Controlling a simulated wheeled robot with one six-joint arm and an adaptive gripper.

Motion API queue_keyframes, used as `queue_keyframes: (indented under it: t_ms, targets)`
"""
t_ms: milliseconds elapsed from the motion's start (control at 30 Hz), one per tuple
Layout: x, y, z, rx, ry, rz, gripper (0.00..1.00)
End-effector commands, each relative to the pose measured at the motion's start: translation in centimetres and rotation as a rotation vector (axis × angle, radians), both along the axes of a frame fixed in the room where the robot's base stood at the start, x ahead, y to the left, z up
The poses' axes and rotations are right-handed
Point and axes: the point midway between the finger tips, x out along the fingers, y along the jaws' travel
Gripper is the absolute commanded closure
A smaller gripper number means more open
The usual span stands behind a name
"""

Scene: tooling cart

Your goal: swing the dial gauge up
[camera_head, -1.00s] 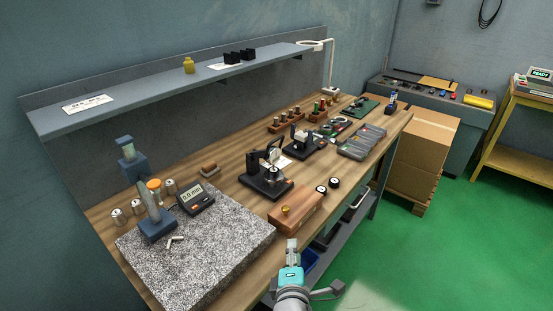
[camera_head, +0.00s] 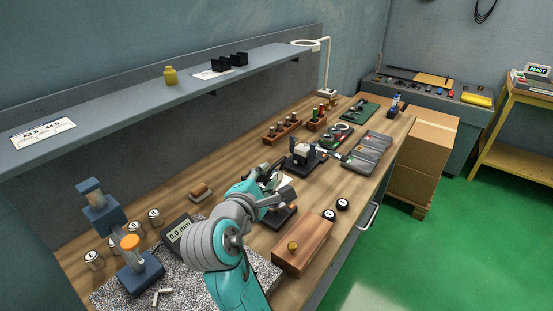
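The dial gauge stand is the dark fixture near the middle of the bench; its black base (camera_head: 284,218) shows below my arm. The dial gauge itself is hidden or cannot be told apart from my gripper and arm. My gripper (camera_head: 276,180) is over this fixture, at the end of my teal and grey arm. Its fingers are small and partly covered, so I cannot tell whether they are open or touch the gauge.
A wooden box (camera_head: 303,247) with a brass knob and two small black round parts stand right of the fixture. A second dark fixture (camera_head: 302,158) stands behind. The granite plate (camera_head: 190,292), digital readout (camera_head: 181,232) and blue stands are left. The shelf (camera_head: 120,110) runs above.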

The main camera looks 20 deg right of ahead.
Motion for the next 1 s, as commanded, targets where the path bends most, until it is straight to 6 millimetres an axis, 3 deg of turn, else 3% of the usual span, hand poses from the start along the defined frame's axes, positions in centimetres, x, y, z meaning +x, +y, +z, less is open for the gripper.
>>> queue_keyframes:
  t_ms: [500,967,1000]
  targets:
    - [6.4,-4.9,-1.8,0.000,0.000,-0.002,0.64]
    - [7.2,-5.4,-2.0,0.002,-0.001,0.000,0.64]
    - [7.2,-5.4,-2.0,0.002,-0.001,0.000,0.74]
